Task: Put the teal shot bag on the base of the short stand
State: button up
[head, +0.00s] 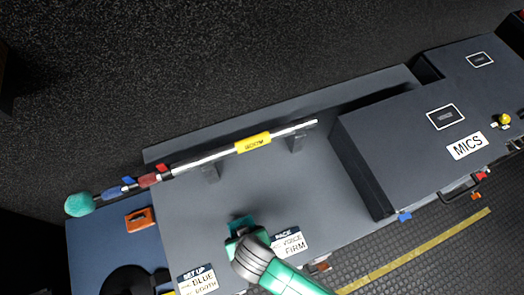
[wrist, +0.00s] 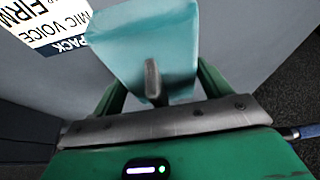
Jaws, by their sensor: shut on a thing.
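The teal shot bag (wrist: 150,45) is between the fingers of my gripper (wrist: 155,90) in the wrist view, and the gripper is shut on it. In the head view my gripper (head: 241,231) is over the grey case top, left of the "PACK" label, and a little of the teal bag (head: 239,220) shows at its tip. I cannot tell how high the bag is above the surface. A black round shape (head: 125,281) at the lower left of the head view may be a stand base; it is cut off by the frame. No stand is clearly identifiable.
A boom pole (head: 215,155) with a teal foam tip (head: 79,204) lies across supports behind my gripper. An orange item (head: 140,218) lies on the blue surface (head: 88,240) at left. A raised "MICS" case (head: 400,140) stands at right. The case top between is mostly clear.

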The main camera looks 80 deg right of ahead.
jog(key=shift+w+d, duration=0.35)
jog(key=shift+w, duration=0.2)
jog(key=shift+w+f+b, duration=0.1)
jog(key=shift+f+b, duration=0.5)
jog(key=shift+f, duration=1.1)
jog(key=shift+f, duration=0.1)
jog(key=o, duration=1.8)
jog(key=shift+f, duration=0.1)
jog(key=shift+c, duration=0.2)
jog(key=p+v, duration=0.3)
jog(key=v, duration=0.9)
